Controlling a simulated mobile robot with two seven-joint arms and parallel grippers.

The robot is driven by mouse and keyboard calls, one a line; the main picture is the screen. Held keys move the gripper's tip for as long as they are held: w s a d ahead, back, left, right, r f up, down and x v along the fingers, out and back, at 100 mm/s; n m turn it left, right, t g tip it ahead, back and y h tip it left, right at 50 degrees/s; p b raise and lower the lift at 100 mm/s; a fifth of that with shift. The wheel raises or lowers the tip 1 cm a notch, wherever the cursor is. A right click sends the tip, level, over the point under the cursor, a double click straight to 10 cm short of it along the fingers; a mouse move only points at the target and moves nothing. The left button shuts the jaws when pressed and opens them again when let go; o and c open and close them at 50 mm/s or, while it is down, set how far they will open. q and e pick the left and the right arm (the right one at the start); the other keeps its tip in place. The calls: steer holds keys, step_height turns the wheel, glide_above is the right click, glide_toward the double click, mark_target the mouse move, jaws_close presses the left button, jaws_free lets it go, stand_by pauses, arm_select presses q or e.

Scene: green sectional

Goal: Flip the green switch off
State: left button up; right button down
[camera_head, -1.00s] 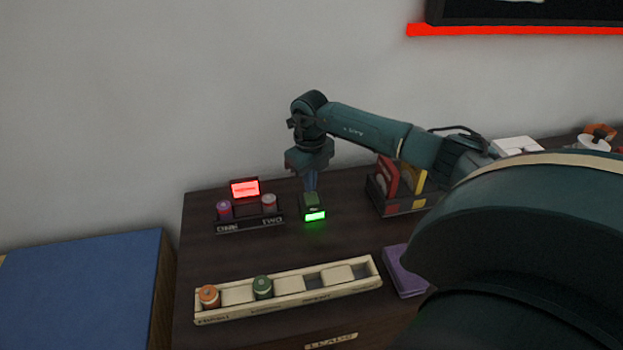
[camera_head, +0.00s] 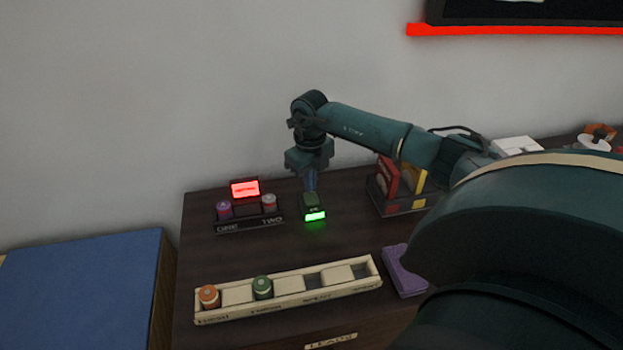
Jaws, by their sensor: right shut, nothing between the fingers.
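The green switch (camera_head: 313,202) is a small dark box with a green top on the dark cabinet top. Its front strip glows bright green. My right gripper (camera_head: 311,188) points straight down at the switch from above, fingers shut with nothing between them. The fingertips are at the top of the switch; whether they touch it I cannot tell. My left gripper is not in view.
A stand labelled ONE and TWO (camera_head: 250,224) with a red lit sign (camera_head: 244,189) is left of the switch. A rack (camera_head: 400,208) is to the right. A long compartment tray (camera_head: 290,307) and a purple block (camera_head: 402,271) lie in front. A blue surface (camera_head: 80,290) is at left.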

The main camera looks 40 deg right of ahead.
mark_target(310, 195)
steer(key=shift+f+b, duration=0.65)
steer(key=shift+f, duration=0.35)
stand_by(0.8)
steer(key=shift+r, duration=0.1)
steer(key=shift+r+p, duration=2.85)
steer(key=shift+r, duration=0.65)
steer(key=shift+a+f, duration=0.1)
